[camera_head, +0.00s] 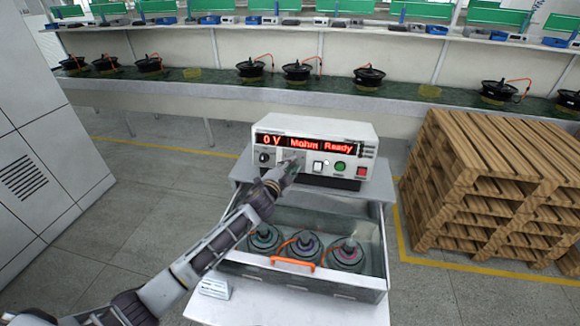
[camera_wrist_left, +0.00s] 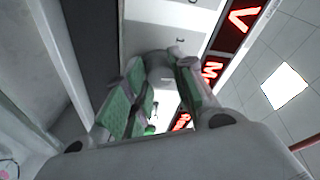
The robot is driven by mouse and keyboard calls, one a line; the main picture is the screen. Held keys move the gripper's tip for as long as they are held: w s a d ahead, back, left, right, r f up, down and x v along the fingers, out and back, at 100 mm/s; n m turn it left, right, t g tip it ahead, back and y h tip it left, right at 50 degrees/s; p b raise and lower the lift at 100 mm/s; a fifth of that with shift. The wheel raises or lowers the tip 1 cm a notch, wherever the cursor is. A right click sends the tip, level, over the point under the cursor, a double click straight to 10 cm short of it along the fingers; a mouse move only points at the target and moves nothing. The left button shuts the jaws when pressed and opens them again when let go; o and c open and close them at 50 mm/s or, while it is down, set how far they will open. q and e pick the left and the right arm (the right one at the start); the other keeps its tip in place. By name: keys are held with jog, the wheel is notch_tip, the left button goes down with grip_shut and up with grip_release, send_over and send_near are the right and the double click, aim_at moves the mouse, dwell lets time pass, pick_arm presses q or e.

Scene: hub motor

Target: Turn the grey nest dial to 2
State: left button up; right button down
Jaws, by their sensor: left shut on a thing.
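The white tester (camera_head: 315,128) stands on a grey stand, with a red display reading "0 V", "Mohm" and "Ready". My left gripper (camera_head: 293,166) reaches its front panel from the lower left and covers the grey dial there in the head view. In the left wrist view, the fingers of my left gripper (camera_wrist_left: 163,75) are shut on the grey dial (camera_wrist_left: 154,62). A printed "1" shows on the panel beside the dial. The dial's exact setting cannot be read. My right gripper is in neither view.
A black knob (camera_head: 264,157) sits left of my gripper; a white switch (camera_head: 318,167), green button (camera_head: 340,166) and red button (camera_head: 361,171) sit right. Below, an open drawer (camera_head: 350,291) holds three hub motors. Wooden pallets (camera_head: 490,185) stand at right.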

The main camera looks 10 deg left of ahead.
pick_arm(q)
jog(key=o, duration=1)
jog(key=shift+o, duration=0.2)
jog(key=v, duration=1.2)
jog(key=shift+f, duration=0.1)
dwell(0.8)
